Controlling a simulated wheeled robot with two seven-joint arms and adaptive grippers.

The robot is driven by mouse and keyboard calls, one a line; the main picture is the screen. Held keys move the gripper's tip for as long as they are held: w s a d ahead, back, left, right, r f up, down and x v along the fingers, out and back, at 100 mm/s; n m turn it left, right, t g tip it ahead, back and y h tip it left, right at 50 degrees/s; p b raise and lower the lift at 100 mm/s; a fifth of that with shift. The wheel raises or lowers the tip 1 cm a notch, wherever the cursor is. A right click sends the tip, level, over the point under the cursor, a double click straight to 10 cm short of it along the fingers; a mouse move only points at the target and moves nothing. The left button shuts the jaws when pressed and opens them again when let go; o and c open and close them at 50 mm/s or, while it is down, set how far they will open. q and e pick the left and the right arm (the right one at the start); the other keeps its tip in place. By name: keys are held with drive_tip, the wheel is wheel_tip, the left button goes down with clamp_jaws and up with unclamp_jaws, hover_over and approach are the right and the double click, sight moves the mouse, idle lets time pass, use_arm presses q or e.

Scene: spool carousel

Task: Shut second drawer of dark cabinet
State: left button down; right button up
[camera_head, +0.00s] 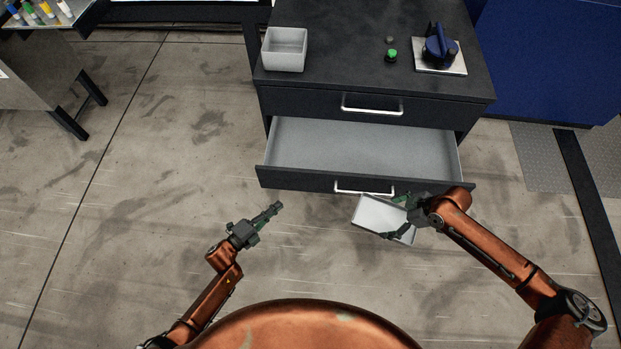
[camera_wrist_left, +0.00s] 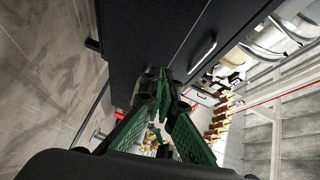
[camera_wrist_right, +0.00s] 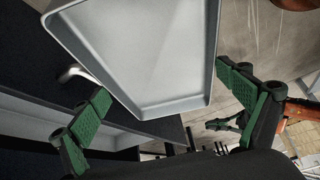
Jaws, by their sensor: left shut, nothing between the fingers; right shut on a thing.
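The dark cabinet (camera_head: 377,75) stands ahead in the head view. Its second drawer (camera_head: 365,150) is pulled out, with a bare grey inside and a silver handle (camera_head: 365,189) on its front. The drawer above is shut. My left gripper (camera_head: 278,207) is shut and empty, in front of the drawer and left of its handle. My right gripper (camera_head: 399,216) is shut on a light grey tray (camera_head: 378,213), held tilted just in front of the drawer's right half. The tray also fills much of the right wrist view (camera_wrist_right: 150,50).
On the cabinet top are a grey bin (camera_head: 285,50), a green button (camera_head: 391,56) and a blue device on a pale plate (camera_head: 440,50). A table (camera_head: 40,75) stands at the far left. A blue cabinet (camera_head: 550,60) is at the right. The floor around the left gripper is clear.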

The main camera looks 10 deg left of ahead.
drive_tip(key=shift+n, duration=0.4)
drive_tip(key=f, duration=0.2)
drive_tip(key=f+b, duration=0.1)
drive_tip(key=f, duration=0.1)
drive_tip(key=d+f+b, duration=0.1)
drive_tip(key=f, duration=0.1)
drive_tip(key=shift+w+f, duration=0.4)
drive_tip(key=shift+d+f+b, duration=0.1)
drive_tip(key=shift+f+b, duration=0.05)
drive_tip(key=shift+b, duration=0.15)
drive_tip(key=shift+f, duration=0.15)
use_arm(q)
drive_tip(key=w+d+m+b, duration=0.1)
drive_tip(key=w+d, duration=0.2)
drive_tip(key=w+d+m+h+b, duration=0.1)
drive_tip(key=w+d+b, duration=0.1)
drive_tip(key=w+d, duration=0.2)
drive_tip(key=w+d+m+h+b, duration=0.1)
drive_tip(key=w+d, duration=0.2)
drive_tip(key=d, duration=0.1)
drive_tip(key=shift+w+r+b, duration=0.3)
drive_tip(key=shift+w, duration=0.1)
drive_tip(key=shift+w+r, duration=0.2)
drive_tip(key=shift+w, duration=0.15)
use_arm(e)
wheel_tip(320, 180, down, 8)
drive_tip(key=s+g, duration=0.1)
drive_tip(key=shift+r, duration=0.25)
